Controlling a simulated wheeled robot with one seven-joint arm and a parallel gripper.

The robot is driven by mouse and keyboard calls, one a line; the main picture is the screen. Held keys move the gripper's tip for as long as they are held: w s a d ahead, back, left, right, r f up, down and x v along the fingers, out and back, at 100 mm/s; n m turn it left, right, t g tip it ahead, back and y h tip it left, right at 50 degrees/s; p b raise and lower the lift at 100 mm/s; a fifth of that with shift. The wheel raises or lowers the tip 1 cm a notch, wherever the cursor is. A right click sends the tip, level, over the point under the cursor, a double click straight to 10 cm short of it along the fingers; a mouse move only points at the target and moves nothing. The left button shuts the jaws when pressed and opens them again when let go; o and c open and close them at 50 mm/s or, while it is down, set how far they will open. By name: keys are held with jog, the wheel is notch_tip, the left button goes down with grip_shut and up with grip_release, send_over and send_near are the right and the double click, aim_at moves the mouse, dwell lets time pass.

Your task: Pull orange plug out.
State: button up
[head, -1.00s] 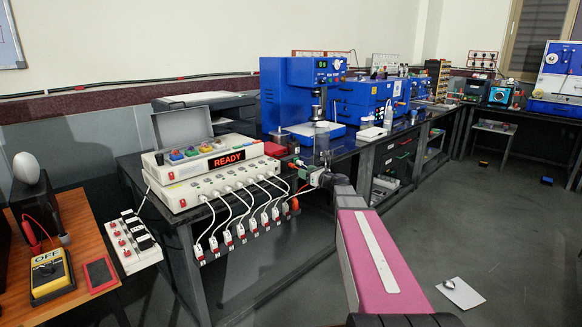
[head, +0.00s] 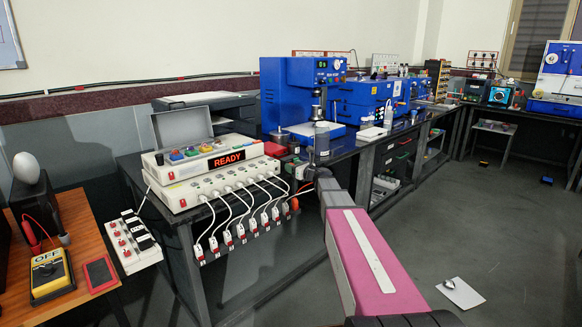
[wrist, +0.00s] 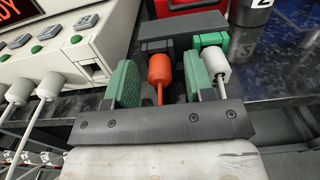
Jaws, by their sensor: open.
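In the wrist view the orange plug (wrist: 160,68) stands between the two green pads of my gripper (wrist: 163,82), with its orange cord running back toward the palm. A gap shows on both sides of the plug, wider on the right. The jaws are open around it and do not grip it. The plug's far end meets a dark bar; I cannot tell how it is seated. In the head view my gripper (head: 302,170) is at the right end of the white box's row of plugs, and I cannot make out the orange plug there.
A white plug (wrist: 215,62) is close beside the right pad. The white box (head: 215,190) with several white plugs and cords is to the left. A red box (wrist: 190,6) and a numbered cylinder (wrist: 250,10) are beyond the gripper. Cords with red-ended plugs hang along the table edge.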

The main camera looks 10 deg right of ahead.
dwell(0.8)
grip_shut()
jog(key=shift+s+d, duration=0.15)
jog(key=shift+v, duration=2.85)
